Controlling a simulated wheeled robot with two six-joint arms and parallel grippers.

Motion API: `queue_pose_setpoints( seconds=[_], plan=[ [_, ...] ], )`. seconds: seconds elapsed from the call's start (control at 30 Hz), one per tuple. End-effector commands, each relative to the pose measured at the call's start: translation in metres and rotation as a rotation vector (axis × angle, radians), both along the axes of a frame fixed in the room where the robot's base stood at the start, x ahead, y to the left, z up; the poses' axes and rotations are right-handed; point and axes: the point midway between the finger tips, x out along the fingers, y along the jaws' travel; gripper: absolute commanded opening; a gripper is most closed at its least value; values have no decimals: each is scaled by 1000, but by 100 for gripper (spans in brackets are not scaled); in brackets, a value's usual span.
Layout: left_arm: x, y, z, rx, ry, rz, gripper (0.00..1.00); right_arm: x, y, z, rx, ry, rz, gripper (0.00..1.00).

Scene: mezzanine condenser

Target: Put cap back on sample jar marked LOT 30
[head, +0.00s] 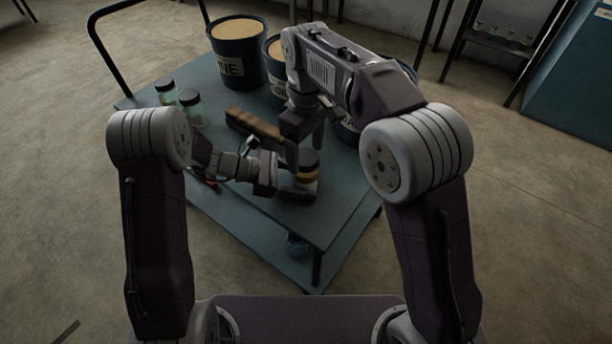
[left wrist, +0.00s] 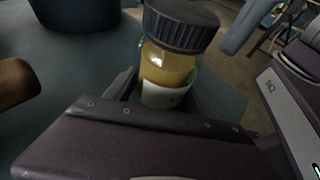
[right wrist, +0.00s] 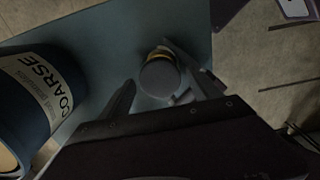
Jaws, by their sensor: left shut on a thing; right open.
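My left gripper (head: 300,188) is shut on a clear jar with amber contents and a white label (left wrist: 168,72), holding it upright near the cart's front corner. The label's writing cannot be read. A dark ribbed cap (left wrist: 182,24) sits on top of the jar's mouth; whether it is threaded tight cannot be told. In the right wrist view the cap (right wrist: 160,78) is seen from above, hiding most of the jar. My right gripper (right wrist: 163,92) is open and points down, its fingers on either side of the cap with gaps visible.
The blue-grey cart top (head: 335,205) carries two green-tinted jars (head: 190,112) at left and a wooden-handled tool (head: 255,125) behind the left gripper. Several dark bins of tan material stand at the back, including one marked COARSE (right wrist: 40,85). The front right cart area is clear.

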Motion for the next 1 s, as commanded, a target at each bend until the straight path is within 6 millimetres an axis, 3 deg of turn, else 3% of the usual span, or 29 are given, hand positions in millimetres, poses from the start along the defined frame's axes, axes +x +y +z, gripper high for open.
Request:
queue_pose_setpoints(
  seconds=[0.33, 0.6, 0.87, 0.9, 0.97, 1.0],
  plan=[
    [0, 0, 0, 0, 0, 0, 0, 0, 0, -5, 0, 0, 0, 73],
    [0, 0, 0, 0, 0, 0, 0, 0, 0, -5, 0, 0, 0, 6],
    [0, 0, 0, 0, 0, 0, 0, 0, 0, -5, 0, 0, 0, 5],
    [0, 0, 0, 0, 0, 0, 0, 0, 0, -5, 0, 0, 0, 59],
    [0, 0, 0, 0, 0, 0, 0, 0, 0, -5, 0, 0, 0, 75],
    [0, 0, 0, 0, 0, 0, 0, 0, 0, -5, 0, 0, 0, 78]
  ],
)
